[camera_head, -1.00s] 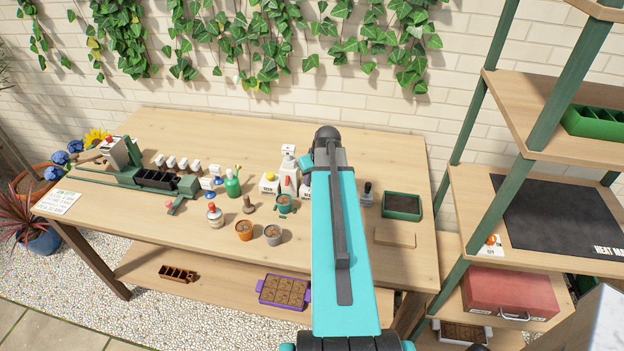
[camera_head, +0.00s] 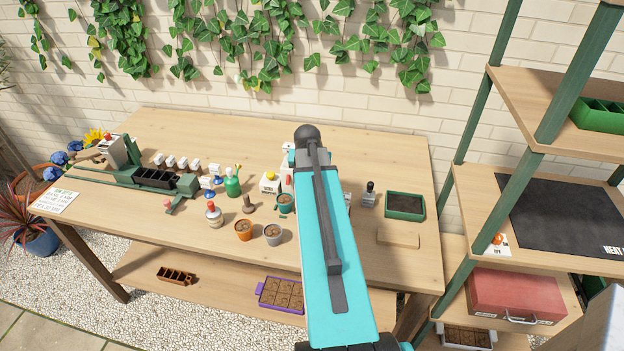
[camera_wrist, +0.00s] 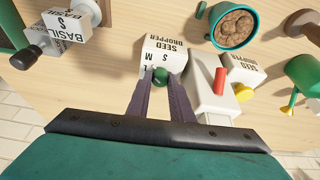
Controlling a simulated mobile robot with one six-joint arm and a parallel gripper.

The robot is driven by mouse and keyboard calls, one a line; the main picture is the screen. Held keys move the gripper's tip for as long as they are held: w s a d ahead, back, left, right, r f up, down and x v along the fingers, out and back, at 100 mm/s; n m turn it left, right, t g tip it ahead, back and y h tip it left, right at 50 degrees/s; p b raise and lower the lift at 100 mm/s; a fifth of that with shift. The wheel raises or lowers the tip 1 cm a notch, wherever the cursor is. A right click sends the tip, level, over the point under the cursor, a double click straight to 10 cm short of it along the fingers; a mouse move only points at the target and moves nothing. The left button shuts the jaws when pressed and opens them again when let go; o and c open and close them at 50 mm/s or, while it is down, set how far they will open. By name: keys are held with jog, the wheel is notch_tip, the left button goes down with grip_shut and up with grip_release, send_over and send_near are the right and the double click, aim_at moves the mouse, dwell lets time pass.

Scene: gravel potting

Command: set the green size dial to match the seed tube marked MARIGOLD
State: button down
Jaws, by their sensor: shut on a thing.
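The green size dial (camera_wrist: 160,74) sits on the front of a white box labelled SEED DROPPER (camera_wrist: 165,50), with letters S and M and a partly hidden L beside it. The box appears upside down in the wrist view. My gripper (camera_wrist: 161,82) is shut on the dial, one dark finger on each side. Which letter the dial points to cannot be told. In the head view my arm hides the gripper and dial. A white block marked BASIL S (camera_wrist: 65,25) with a black knob stands at left in the wrist view. No MARIGOLD label is legible.
Close to my gripper are a white block with a red lever (camera_wrist: 218,88) and another seed dropper with a yellow knob (camera_wrist: 238,69). A teal pot of brown pellets (camera_wrist: 235,27) stands nearby.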

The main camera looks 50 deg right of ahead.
jog(key=shift+m, duration=0.4)
jog(key=c, duration=1.6)
grip_release()
jog(key=shift+a+r, duration=0.1)
jog(key=shift+r, duration=0.05)
jog(key=shift+b+v, duration=1.55)
jog(key=shift+v, duration=5.2)
jog(key=shift+w+a, duration=0.15)
